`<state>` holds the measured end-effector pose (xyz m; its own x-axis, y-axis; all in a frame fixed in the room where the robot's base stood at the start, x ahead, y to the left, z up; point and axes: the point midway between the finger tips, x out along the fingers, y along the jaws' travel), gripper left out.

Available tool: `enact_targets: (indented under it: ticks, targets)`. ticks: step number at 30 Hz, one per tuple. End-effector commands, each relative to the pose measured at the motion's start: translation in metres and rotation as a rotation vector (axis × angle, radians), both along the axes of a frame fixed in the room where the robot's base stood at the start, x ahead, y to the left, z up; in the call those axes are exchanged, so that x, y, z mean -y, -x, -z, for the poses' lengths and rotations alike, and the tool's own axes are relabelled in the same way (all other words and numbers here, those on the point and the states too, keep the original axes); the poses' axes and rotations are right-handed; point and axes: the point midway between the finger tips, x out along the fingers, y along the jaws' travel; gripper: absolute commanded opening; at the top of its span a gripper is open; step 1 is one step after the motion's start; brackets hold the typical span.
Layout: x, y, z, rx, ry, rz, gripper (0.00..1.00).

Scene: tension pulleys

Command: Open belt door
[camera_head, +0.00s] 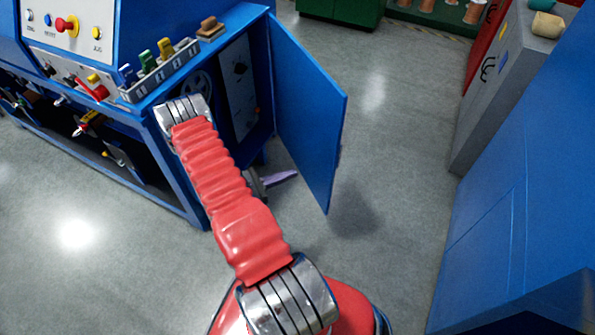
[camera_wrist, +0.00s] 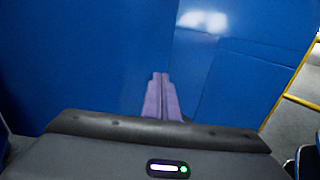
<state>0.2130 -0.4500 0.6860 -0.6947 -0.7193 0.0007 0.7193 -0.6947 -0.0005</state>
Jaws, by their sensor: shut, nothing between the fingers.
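The blue belt door (camera_head: 308,112) stands swung open from the blue machine cabinet (camera_head: 160,125) in the head view, hinged at the cabinet's right side. The cabinet's inside shows a pulley wheel (camera_head: 198,88) and a light panel (camera_head: 238,80). My gripper (camera_head: 292,176) is low beside the opening, left of the door's lower part, with purple fingers. In the wrist view my gripper (camera_wrist: 162,76) is shut and empty, pointing at a blue surface (camera_wrist: 85,60). I cannot tell whether its tips touch that surface.
A blue cabinet (camera_head: 520,190) stands at the right, with a grey block (camera_head: 510,70) behind it. Grey floor (camera_head: 390,130) lies clear between it and the door. A rack of coloured handles (camera_head: 160,68) sits on the machine's top. The wrist view shows a yellow rail (camera_wrist: 290,82) at right.

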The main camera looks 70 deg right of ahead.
Motion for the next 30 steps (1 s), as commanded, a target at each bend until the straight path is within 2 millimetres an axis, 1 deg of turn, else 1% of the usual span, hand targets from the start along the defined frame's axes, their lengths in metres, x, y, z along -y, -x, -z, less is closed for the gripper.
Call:
enact_targets:
  ticks: [24,30]
  targets:
    - [0.077,0.075,0.0,0.001,0.0,0.001,0.0]
    - [0.09,0.087,0.0,0.001,-0.001,0.001,0.0]
